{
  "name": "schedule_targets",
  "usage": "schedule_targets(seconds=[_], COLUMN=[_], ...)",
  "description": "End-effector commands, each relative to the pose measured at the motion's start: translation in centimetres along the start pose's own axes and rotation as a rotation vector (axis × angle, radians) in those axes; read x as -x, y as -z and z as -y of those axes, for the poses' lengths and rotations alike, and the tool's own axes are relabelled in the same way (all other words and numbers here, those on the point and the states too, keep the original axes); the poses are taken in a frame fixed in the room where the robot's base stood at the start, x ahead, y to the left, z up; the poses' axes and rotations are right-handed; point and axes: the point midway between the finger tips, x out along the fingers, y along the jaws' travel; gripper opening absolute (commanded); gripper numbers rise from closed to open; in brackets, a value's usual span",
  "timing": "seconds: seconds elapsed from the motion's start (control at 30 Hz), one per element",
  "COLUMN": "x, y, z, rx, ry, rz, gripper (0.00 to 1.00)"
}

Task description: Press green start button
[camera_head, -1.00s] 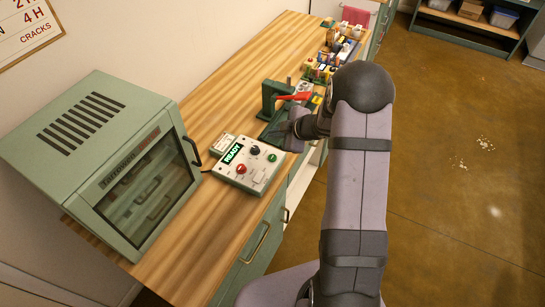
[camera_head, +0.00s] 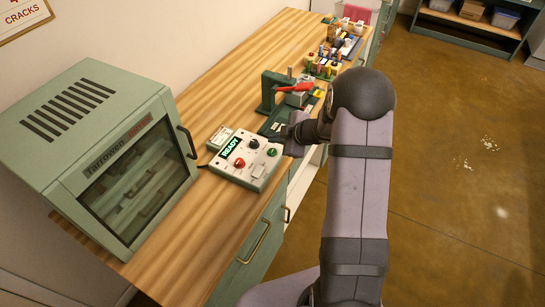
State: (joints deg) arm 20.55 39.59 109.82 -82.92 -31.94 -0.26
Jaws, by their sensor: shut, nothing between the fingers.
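The white control box (camera_head: 232,171) lies on the wooden bench beside the green oven. It has a lit green READY display (camera_head: 232,147), a dark knob (camera_head: 254,144), a red button (camera_head: 239,162) and a green button (camera_head: 272,152) near its right corner. My gripper (camera_head: 283,136) is shut and empty. In the picture it appears just above and right of the green button, apart from it. Its height over the box is hard to judge, and its fingertips are small and dark.
The green oven (camera_head: 75,130) stands at the left with its glass door shut. A green press with a red lever (camera_head: 292,88) stands behind my gripper. Several small coloured containers (camera_head: 325,65) sit farther back. Bare bench (camera_head: 180,235) lies in front of the box.

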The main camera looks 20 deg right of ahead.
Motion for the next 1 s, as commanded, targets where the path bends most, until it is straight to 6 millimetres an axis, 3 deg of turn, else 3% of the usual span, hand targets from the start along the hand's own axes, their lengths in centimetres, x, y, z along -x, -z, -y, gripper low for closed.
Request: schedule_targets(seconds=[0.3, 1.0], x=[-1.8, -1.9], y=[-1.3, -1.4], z=[1.3, 1.3], rx=[-0.001, -0.001], ry=[-0.001, 0.000], rz=[-0.001, -0.001], gripper=[0.00, 0.00])
